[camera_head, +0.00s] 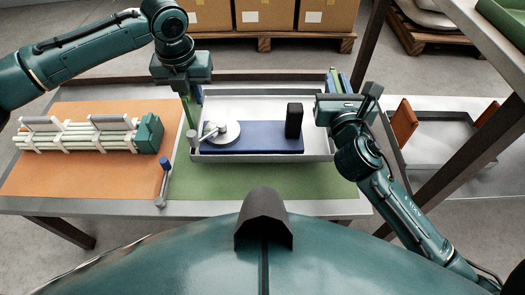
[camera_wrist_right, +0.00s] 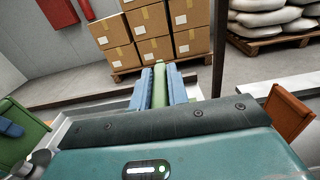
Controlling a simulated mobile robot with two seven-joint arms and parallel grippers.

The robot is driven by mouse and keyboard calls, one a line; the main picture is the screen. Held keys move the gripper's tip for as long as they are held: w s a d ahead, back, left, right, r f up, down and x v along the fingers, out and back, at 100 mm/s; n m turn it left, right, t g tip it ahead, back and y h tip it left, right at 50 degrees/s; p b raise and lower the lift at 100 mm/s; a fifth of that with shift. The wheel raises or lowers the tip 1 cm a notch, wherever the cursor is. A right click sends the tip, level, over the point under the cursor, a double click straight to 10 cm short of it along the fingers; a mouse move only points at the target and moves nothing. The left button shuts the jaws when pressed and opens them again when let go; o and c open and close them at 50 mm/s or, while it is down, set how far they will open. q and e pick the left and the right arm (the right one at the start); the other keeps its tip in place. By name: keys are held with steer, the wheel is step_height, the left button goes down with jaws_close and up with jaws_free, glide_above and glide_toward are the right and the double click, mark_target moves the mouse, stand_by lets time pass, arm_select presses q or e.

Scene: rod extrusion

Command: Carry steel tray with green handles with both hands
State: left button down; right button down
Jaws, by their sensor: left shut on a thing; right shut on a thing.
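The steel tray (camera_head: 270,158) with green handles is at the middle of the head view, over the green mat; I cannot tell whether it touches the mat. It holds a blue slab (camera_head: 262,138), a round white disc (camera_head: 222,132) with a small grey cylinder, and an upright black block (camera_head: 294,121). My left gripper (camera_head: 189,97) is at the left green handle, shut on it. My right gripper (camera_head: 338,82) is at the right side, its blue fingers around the right green handle (camera_wrist_right: 160,88). The gripper body hides part of that handle in the head view.
An orange mat (camera_head: 60,180) at the left bears a rack of pale rods (camera_head: 80,136) with a green end block. A second tray (camera_head: 440,150) with orange-brown handles lies at the right, beyond a dark post (camera_head: 368,45).

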mark_target(197, 113)
arm_select(q)
steer(key=shift+f, duration=0.55)
arm_select(e)
steer(key=shift+f, duration=0.55)
arm_select(q)
steer(key=shift+f+b, duration=0.1)
steer(key=shift+b, duration=0.2)
arm_select(e)
steer(key=shift+f, duration=0.1)
